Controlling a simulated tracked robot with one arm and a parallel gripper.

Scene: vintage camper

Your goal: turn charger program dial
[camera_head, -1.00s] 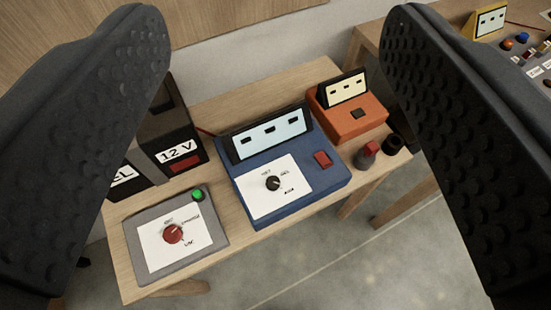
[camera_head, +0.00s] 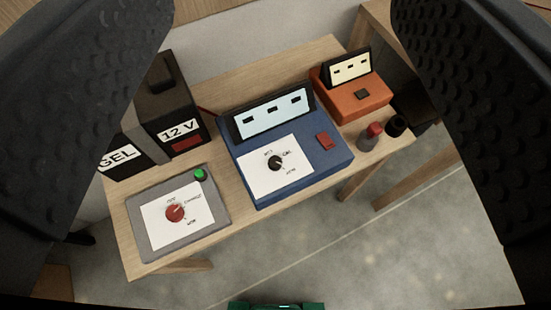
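A blue charger (camera_head: 292,175) stands in the middle of a small wooden table. It has a pale display (camera_head: 272,113), a white panel and a red button (camera_head: 325,141). A black dial (camera_head: 275,163) sits on the white panel with small lettering around it. A grey box (camera_head: 147,249) on the left has a red knob (camera_head: 175,213) on its own white panel and a green button (camera_head: 200,174). My gripper (camera_head: 290,150) is open and empty. Its two black fingers frame the view left and right, well apart from the charger.
A black battery marked 12 V and GEL (camera_head: 160,110) stands at the table's back left. An orange box (camera_head: 352,105) with a display and a red-topped post (camera_head: 370,137) beside a black post (camera_head: 396,126) are on the right. Grey floor (camera_head: 330,255) lies in front of the wooden table (camera_head: 222,152).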

